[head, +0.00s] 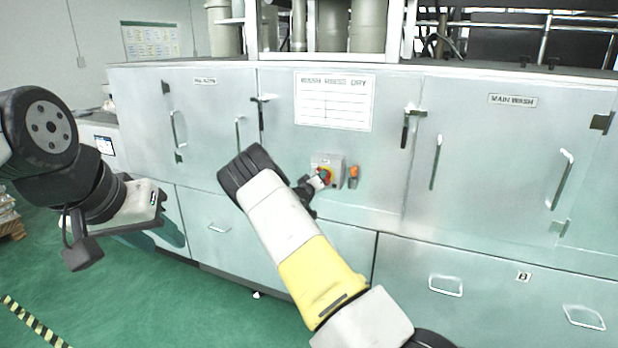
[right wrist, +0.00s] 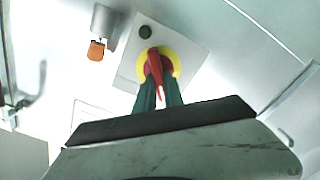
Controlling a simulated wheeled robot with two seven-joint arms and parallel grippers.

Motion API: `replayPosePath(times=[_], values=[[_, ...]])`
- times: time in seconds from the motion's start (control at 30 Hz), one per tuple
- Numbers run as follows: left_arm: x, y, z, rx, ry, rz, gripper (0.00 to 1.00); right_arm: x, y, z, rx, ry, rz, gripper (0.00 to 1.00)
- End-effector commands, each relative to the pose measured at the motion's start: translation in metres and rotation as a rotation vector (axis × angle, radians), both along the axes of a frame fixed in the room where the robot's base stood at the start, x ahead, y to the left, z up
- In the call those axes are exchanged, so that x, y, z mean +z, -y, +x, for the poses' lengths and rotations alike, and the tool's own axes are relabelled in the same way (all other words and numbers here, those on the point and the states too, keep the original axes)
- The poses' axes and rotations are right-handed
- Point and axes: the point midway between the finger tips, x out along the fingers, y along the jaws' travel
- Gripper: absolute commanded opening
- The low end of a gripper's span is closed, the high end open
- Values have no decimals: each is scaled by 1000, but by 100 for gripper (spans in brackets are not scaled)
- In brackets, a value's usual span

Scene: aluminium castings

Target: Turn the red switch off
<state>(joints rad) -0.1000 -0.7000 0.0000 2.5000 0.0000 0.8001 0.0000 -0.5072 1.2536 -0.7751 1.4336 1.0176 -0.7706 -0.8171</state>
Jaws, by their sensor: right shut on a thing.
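The red switch (right wrist: 156,68) is a red rotary handle on a yellow disc (right wrist: 174,58). It sits on a small grey box on the front of the machine, and the box (head: 335,160) shows in the head view. My right gripper (right wrist: 159,94) is shut on the red handle, with one greenish finger on each side of it. In the right wrist view the handle runs nearly upright, leaning slightly. In the head view my right gripper (head: 316,182) partly hides the switch. My left gripper (head: 170,230) hangs at the left, away from the switch; its opening is unclear.
An orange-tipped fitting (head: 353,174) is mounted close to the right of the switch box. A dark button (right wrist: 145,32) is on the box face. Door handles (head: 435,160) stick out from the cabinet front. Open green floor (head: 150,300) lies at the lower left.

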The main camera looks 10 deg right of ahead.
Motion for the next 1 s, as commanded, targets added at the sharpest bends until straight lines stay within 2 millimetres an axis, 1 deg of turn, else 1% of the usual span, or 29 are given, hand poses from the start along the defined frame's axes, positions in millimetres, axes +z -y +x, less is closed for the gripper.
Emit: replayPosePath(times=[0.6,0.8,1.0], values=[[0,0,0,0,0,0,36,-5,-5,2,2,-320,-478,0],[0,0,0,0,0,0,36,-7,-5,3,3,-405,-600,0],[0,0,0,0,0,0,36,-9,-5,3,2,-461,-683,0]])
